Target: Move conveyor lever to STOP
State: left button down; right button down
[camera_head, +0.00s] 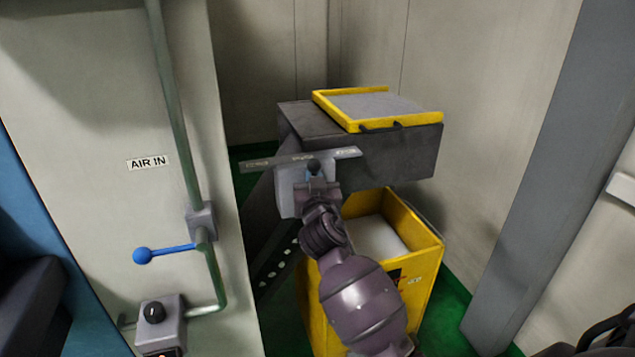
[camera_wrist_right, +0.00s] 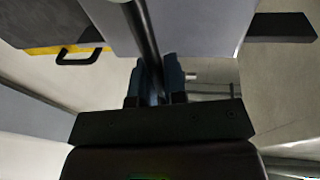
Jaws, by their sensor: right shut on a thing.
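The conveyor lever shows as a dark rod (camera_wrist_right: 140,25) in the right wrist view. In the head view its dark knob (camera_head: 313,164) shows in front of a pale grey lever box (camera_head: 287,190). A grey label plate (camera_head: 258,164) with several small markings sits on top of the box; the lettering is too small to read. The knob is near the plate's middle marking. My right gripper (camera_head: 314,184) is at the lever, and in the right wrist view its fingers (camera_wrist_right: 154,82) are shut on the rod. My left gripper is not in view.
A dark conveyor end (camera_head: 410,155) with a yellow-rimmed tray (camera_head: 440,119) stands behind. A yellow bin (camera_head: 427,270) is below it. At left, a pale cabinet carries a pipe, a blue-handled valve (camera_head: 165,252) and a knob box (camera_head: 160,320). A grey post (camera_head: 535,170) stands right.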

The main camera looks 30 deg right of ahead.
jog(key=shift+a, duration=0.1)
dwell(0.3)
jog(key=c, duration=1.2)
grip_release()
jog(key=shift+o, duration=0.2)
jog(key=b+v, duration=0.1)
jog(key=v, duration=0.9)
jog(key=shift+s+a, duration=0.2)
jog(key=shift+s, duration=0.15)
